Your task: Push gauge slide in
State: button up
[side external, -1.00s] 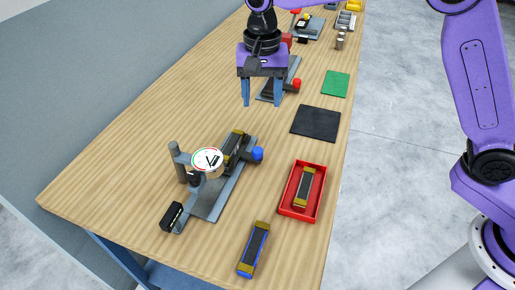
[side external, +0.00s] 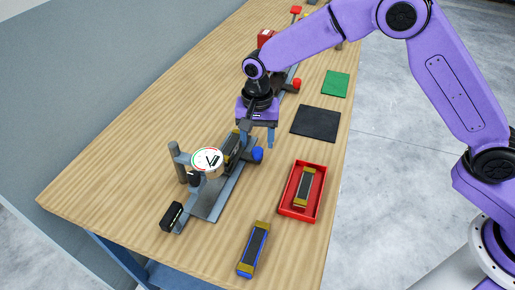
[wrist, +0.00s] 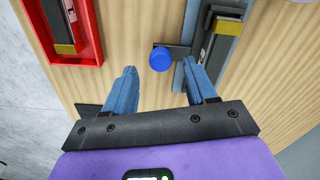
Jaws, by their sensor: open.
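The gauge stands on a long grey base plate (side external: 208,200), with a round white dial (side external: 208,162) on a grey post. A dark block with brass ends (side external: 231,148) lies on the plate beyond the dial. A blue knob (side external: 257,154) sticks out from the plate's right side. My gripper (side external: 257,139) is open and empty, low at the far end of the gauge. In the wrist view my gripper's fingers (wrist: 160,70) point towards the blue knob (wrist: 160,59), which appears between and just beyond the fingertips. Contact cannot be told.
A red tray (side external: 287,210) holding a dark, brass-ended block stands to the right. A blue-sided block (side external: 254,249) lies in front of it. A small black box (side external: 172,216) sits at the plate's near end. Black (side external: 316,123) and green (side external: 336,83) mats lie farther back. A second, red-knobbed fixture (side external: 296,83) stands behind my gripper.

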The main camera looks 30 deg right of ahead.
aim_at(257, 150)
jog(key=shift+f, duration=2.15)
